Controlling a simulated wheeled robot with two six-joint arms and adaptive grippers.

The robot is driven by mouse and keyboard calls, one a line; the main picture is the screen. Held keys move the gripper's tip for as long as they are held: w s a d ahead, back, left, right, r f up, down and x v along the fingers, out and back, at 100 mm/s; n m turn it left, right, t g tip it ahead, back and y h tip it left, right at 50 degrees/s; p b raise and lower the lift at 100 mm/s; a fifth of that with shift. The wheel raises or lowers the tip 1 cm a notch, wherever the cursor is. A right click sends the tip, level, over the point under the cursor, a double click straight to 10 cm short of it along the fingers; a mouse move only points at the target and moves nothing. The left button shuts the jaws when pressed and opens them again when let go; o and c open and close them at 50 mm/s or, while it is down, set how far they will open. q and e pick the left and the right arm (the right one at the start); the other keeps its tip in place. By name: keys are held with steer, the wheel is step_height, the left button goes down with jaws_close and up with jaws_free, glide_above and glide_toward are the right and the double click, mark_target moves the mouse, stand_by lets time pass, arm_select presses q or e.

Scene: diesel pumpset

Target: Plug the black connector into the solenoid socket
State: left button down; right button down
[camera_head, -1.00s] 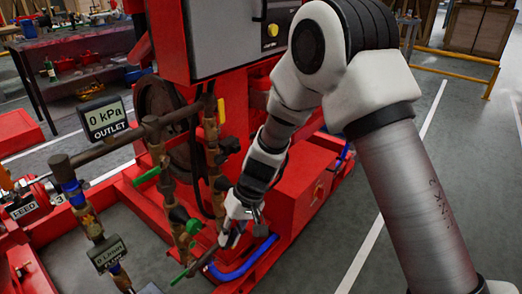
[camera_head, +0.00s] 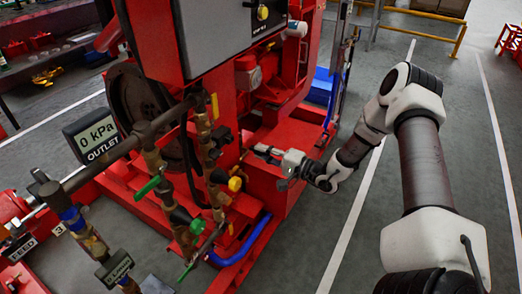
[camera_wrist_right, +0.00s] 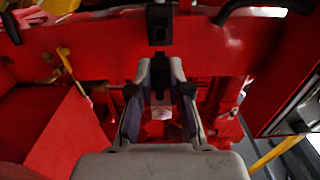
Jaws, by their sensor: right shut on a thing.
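In the head view my right gripper (camera_head: 264,153) reaches in from the right to the red engine frame, right of the pipes. In the right wrist view its two fingers (camera_wrist_right: 160,68) are closed to a narrow gap around a small dark piece, which looks like the black connector (camera_wrist_right: 160,76); the fingers hide much of it. A black block with a square recess (camera_wrist_right: 158,35) sits just ahead of the fingertips against the red frame, perhaps the solenoid socket. I cannot tell whether it touches the dark piece. My left gripper is out of view.
Pipes with a green-handled valve (camera_head: 149,187) and a yellow knob (camera_head: 235,184) stand left of my right gripper. A blue hose (camera_head: 240,257) curves below. The OUTLET display (camera_head: 95,135) reads 0 kPa. Grey floor (camera_head: 330,205) is clear at the right.

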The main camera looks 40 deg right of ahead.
mark_target(252, 149)
steer(key=shift+f, duration=0.1)
steer(key=shift+w+a+f+b, duration=0.1)
steer(key=shift+w+a+b, duration=0.25)
steer(key=shift+b, duration=0.5)
steer(key=b+x, duration=0.2)
steer(key=x, duration=0.1)
steer(key=shift+w+f+b, duration=0.1)
steer(key=shift+b, duration=0.2)
steer(key=shift+w+a+r+b, duration=0.15)
steer(key=shift+w+b, duration=0.1)
steer(key=shift+w, duration=0.15)
steer(key=shift+w+a+r+b, duration=0.1)
steer(key=shift+w+r+b, duration=0.05)
steer(key=shift+w+b, duration=0.15)
steer(key=shift+b, duration=0.35)
